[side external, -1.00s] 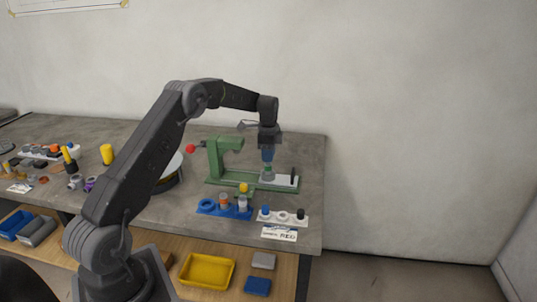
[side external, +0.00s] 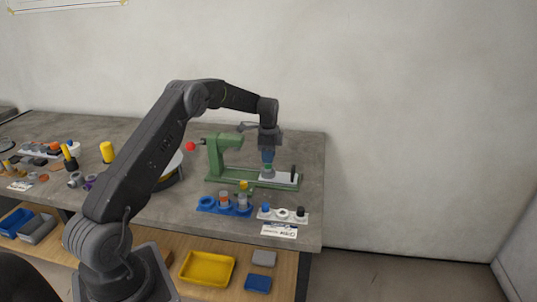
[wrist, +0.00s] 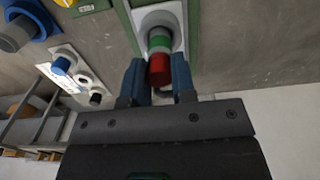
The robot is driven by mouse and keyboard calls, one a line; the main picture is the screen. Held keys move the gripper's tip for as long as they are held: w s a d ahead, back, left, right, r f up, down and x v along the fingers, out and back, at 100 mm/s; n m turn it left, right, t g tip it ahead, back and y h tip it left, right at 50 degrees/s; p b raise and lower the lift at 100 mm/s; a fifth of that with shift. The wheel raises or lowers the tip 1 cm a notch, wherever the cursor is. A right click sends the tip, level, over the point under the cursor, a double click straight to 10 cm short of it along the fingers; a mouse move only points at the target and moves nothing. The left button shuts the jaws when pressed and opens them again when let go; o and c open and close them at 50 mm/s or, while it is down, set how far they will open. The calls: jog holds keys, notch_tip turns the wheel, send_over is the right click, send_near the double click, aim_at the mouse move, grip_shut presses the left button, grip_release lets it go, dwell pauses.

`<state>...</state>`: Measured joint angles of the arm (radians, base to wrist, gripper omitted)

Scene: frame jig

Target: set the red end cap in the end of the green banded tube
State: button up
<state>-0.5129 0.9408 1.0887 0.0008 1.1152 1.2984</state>
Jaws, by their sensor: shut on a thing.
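The red end cap (wrist: 159,70) is between the two blue fingers of my gripper (wrist: 158,80), which is shut on it. The green banded tube (wrist: 160,42) stands in the fixture, its green band directly beyond the cap in the wrist view. The cap is lined up with the tube's end and looks in contact with it; how deep it sits is unclear. In the side view my gripper (side external: 268,156) points straight down over the tube (side external: 268,170), and the fingers hide the cap.
In front are a blue tray (side external: 210,209) of parts and a white strip (side external: 290,218) with blue, white and black caps. Bare wall is to the right.

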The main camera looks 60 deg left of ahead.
jog(key=o, duration=1.1)
jog(key=shift+r, duration=0.1)
jog(key=shift+r, duration=0.7)
jog(key=shift+r, duration=3.5)
